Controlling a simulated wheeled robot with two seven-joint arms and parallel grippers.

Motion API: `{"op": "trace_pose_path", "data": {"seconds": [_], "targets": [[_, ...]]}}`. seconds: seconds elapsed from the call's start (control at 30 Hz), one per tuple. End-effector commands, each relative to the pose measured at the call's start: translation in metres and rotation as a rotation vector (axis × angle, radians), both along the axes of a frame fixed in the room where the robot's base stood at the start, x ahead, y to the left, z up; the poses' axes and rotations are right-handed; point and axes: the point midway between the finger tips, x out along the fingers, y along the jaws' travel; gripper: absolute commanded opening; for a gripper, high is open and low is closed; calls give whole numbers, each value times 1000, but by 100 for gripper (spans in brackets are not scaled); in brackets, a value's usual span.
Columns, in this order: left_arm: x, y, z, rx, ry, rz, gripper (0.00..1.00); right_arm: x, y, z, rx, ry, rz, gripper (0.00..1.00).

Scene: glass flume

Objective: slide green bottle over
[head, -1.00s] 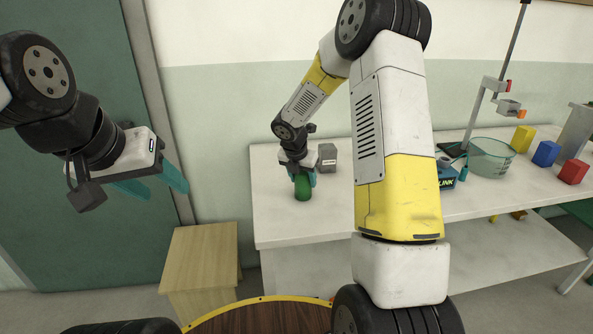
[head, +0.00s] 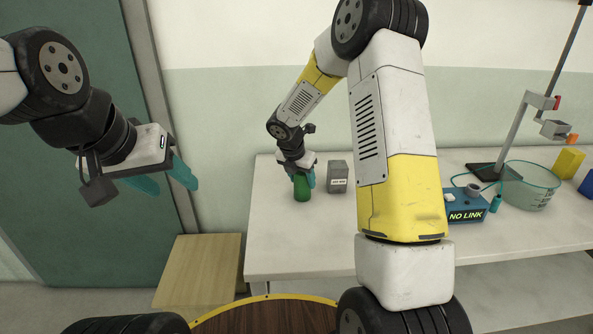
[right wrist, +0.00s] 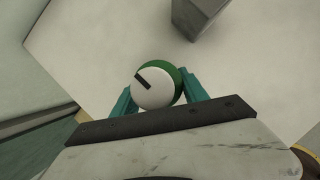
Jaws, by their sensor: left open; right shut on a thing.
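The green bottle (head: 302,188) stands upright on the white table at its left end. My right gripper (head: 303,177) reaches down from above and is shut on it, with the teal fingers on either side. In the right wrist view the bottle's white top with a dark mark (right wrist: 153,86) shows between the fingertips (right wrist: 155,90), and some green shows around it. The bottle's base looks to be on or very near the tabletop. My left gripper (head: 165,180) is open and empty, in the air at the left, away from the table.
A grey box (head: 338,177) stands just right of the bottle; it also shows in the right wrist view (right wrist: 197,16). A blue "NO LINK" device (head: 467,208), a clear basin (head: 530,186) and a stand (head: 497,172) are further right. A wooden cabinet (head: 200,268) stands left of the table (head: 290,235).

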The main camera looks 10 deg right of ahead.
Motion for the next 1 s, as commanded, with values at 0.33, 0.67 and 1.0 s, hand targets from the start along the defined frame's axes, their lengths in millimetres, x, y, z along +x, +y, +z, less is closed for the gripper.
{"op": "trace_pose_path", "data": {"seconds": [0.33,0.67,1.0], "targets": [[0,0,0,0,0,0,53,0,2,0,0,0,-5,4],[0,0,0,0,0,0,53,0,2,0,0,0,-5,77],[0,0,0,0,0,0,53,-2,3,5,0,-1,-5,77]]}}
